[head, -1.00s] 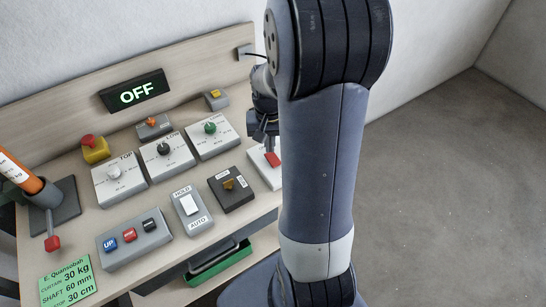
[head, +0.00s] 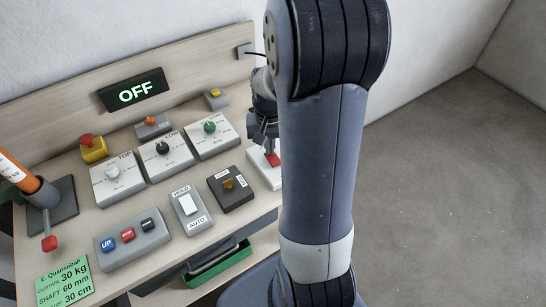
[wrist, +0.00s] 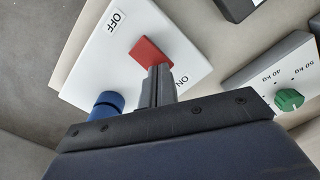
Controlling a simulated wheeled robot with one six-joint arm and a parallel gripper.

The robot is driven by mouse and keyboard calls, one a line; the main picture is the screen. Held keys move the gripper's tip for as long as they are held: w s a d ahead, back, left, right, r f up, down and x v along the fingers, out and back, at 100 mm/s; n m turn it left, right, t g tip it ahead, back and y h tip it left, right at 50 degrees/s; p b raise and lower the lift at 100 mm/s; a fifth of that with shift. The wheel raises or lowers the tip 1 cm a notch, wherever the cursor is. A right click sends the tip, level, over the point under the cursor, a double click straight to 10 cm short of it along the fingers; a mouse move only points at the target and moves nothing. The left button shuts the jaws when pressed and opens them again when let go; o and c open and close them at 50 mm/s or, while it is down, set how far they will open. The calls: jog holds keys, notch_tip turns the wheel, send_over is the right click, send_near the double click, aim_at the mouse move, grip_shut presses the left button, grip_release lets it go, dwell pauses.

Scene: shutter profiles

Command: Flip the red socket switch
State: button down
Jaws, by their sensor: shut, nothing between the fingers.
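The red socket switch (head: 272,159) is a red rocker on a white plate (head: 262,176) at the right end of the bench, partly hidden by my arm in the head view. In the wrist view the red rocker (wrist: 152,53) sits on the white plate (wrist: 100,62) between the labels OFF and ON. My gripper (wrist: 157,72) is shut and empty, its fingertips at the ON-side edge of the rocker; I cannot tell whether they touch it. A blue round part (wrist: 107,104) stands on the same plate. The display (head: 133,91) reads OFF.
Left of the switch are a black box with a brown knob (head: 228,184), a HOLD/AUTO switch (head: 186,206) and a green knob (head: 209,127), which also shows in the wrist view (wrist: 289,99). A green tray (head: 215,264) sits below the bench. The floor at right is clear.

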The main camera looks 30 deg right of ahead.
jog(key=shift+f, duration=0.3)
jog(key=shift+r+p, duration=2.7)
jog(key=shift+r, duration=0.9)
jog(key=shift+f, duration=0.15)
notch_tip(320, 180, down, 7)
jog(key=b, duration=0.6)
jog(key=shift+r+p, duration=0.3)
